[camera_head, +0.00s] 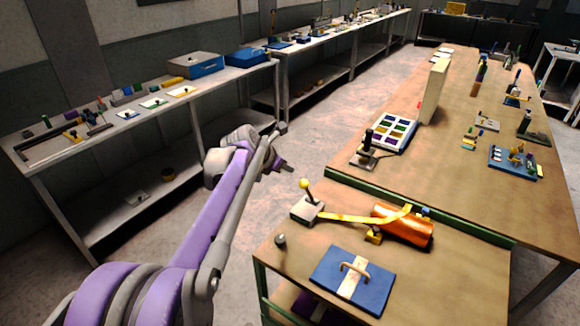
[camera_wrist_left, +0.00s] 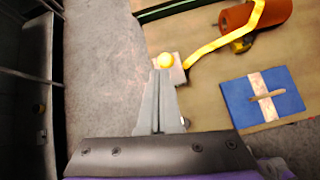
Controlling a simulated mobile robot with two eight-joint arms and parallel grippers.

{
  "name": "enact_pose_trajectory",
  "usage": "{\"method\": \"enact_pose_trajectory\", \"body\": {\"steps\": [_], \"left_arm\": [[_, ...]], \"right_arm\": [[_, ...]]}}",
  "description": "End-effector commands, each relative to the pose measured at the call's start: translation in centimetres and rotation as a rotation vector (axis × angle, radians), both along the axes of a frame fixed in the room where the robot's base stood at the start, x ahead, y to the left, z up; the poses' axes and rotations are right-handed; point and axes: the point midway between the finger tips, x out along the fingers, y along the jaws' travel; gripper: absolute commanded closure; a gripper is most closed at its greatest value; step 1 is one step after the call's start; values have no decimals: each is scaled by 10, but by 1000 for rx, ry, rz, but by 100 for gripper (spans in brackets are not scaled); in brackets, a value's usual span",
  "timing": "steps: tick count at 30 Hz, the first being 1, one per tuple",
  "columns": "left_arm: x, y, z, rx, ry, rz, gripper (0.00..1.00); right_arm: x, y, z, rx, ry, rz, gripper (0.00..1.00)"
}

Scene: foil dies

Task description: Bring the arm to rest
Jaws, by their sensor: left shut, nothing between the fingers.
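My left arm reaches in from the lower left in the head view. Its gripper (camera_head: 287,168) hangs over the open floor, left of the near bench's edge. In the left wrist view the two fingers of my left gripper (camera_wrist_left: 158,80) are together and hold nothing. Beyond the fingertips in that view is a yellow ball knob (camera_wrist_left: 165,60) on a grey block; the knob also shows in the head view (camera_head: 304,184). The gripper looks apart from the knob, though the exact gap is hard to tell. My right gripper is not in view.
The near bench (camera_head: 300,262) holds an orange cylinder (camera_head: 402,226) with a yellow strip, and a blue panel (camera_head: 330,268) with a handle. A long bench (camera_head: 455,185) behind carries a sorted tray (camera_head: 389,132). Shelved benches (camera_head: 62,165) line the left wall. The floor between is clear.

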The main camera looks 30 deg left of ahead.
Motion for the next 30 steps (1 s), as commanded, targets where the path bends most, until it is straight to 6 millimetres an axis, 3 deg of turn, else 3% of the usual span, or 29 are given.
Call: {"method": "enact_pose_trajectory", "body": {"steps": [7,11,14,21,25,30], "left_arm": [[-1,-2,0,7,0,-8,100],[-17,-21,-2,116,2,-124,100],[-45,-52,-7,307,2,-332,100],[-144,-126,-38,906,-17,-1034,100],[-199,-151,-65,1218,-43,-1433,100],[-258,-168,-101,1556,-82,-1893,100]], "right_arm": [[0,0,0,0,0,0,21],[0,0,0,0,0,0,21],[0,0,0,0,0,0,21],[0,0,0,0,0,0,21],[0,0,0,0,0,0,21],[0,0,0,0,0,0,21]]}}
